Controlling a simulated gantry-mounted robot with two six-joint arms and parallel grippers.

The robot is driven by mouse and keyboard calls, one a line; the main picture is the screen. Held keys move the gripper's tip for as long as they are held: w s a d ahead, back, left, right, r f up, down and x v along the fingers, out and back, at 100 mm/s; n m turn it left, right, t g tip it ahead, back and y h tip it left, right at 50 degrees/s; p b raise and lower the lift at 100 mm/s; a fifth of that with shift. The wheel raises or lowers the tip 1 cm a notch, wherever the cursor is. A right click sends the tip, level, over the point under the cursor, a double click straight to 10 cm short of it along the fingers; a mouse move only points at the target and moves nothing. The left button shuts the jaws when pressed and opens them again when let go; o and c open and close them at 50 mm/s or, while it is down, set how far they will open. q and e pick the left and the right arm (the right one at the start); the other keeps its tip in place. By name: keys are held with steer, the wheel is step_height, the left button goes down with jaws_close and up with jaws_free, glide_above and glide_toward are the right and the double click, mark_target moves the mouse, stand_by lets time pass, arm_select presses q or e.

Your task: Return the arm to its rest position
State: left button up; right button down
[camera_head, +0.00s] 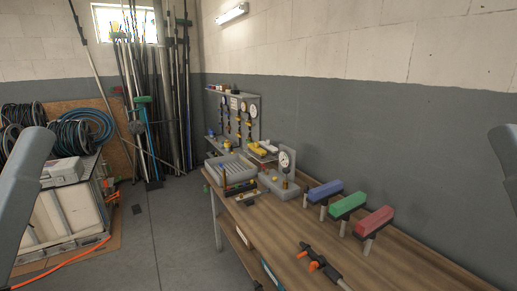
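Only parts of my two arms show in the head view, a grey link at the left edge and another at the right edge. Neither gripper is in the frame, so I cannot see whether either holds anything. No gripper is seen over the wooden workbench (262,220).
The bench carries red (373,221), green (348,205) and blue (325,190) blocks on stands, a dial gauge (285,161), grey bins (230,168) and an orange-and-black tool (318,262). Coiled hoses (80,130) and a pale crate (70,212) stand left. Grey floor (170,235) lies between.

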step_height(320, 180, up, 29)
steer(key=p, duration=2.5)
steer(key=shift+w+f+y+p, duration=0.15)
steer(key=shift+y+p, duration=0.15)
